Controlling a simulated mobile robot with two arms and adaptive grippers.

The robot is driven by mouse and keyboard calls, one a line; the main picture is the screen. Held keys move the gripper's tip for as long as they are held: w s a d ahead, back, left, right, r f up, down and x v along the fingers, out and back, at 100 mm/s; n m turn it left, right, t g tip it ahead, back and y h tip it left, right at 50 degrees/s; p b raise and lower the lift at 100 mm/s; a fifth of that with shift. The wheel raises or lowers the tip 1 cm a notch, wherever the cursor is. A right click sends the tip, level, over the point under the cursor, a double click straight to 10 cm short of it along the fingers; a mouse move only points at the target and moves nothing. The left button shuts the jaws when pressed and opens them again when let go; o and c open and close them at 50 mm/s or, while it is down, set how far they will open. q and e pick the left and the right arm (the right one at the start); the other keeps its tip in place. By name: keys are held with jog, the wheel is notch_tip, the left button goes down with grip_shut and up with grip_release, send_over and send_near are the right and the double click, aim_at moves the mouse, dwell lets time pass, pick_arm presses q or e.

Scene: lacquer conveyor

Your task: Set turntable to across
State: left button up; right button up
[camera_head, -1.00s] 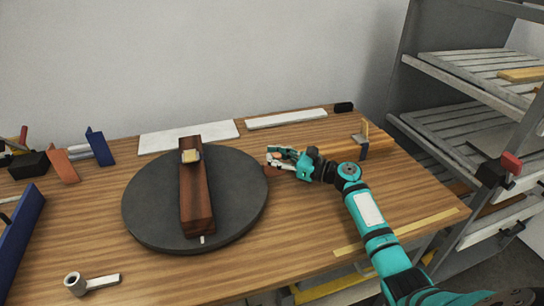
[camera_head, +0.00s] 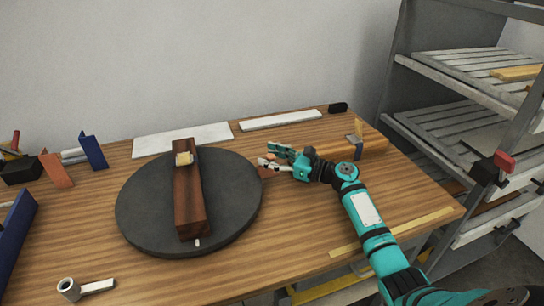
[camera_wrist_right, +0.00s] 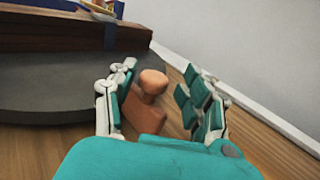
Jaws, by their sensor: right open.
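The turntable (camera_head: 240,190) is a dark grey disc on the wooden bench, left of centre in the head view. A long dark brown wooden piece (camera_head: 190,205) lies on it, pointing from the back toward the front. An orange knobbed handle (camera_head: 265,173) is at the disc's right edge, partly covered by my gripper. It shows clearly in the right wrist view (camera_wrist_right: 146,108). My right gripper (camera_head: 268,157) is open, with its fingers on either side of the handle (camera_wrist_right: 160,95). I cannot tell whether they touch it. My left gripper is not in view.
A small yellowish block (camera_head: 184,158) sits on the brown piece. White strips (camera_head: 280,120) lie along the back. A wooden bar (camera_head: 375,147) is behind my right arm. Blue and orange brackets (camera_head: 93,150) stand at the left. A slatted rack (camera_head: 450,115) stands right.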

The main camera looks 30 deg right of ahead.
jog(key=v, duration=1.2)
jog(key=shift+d, duration=0.15)
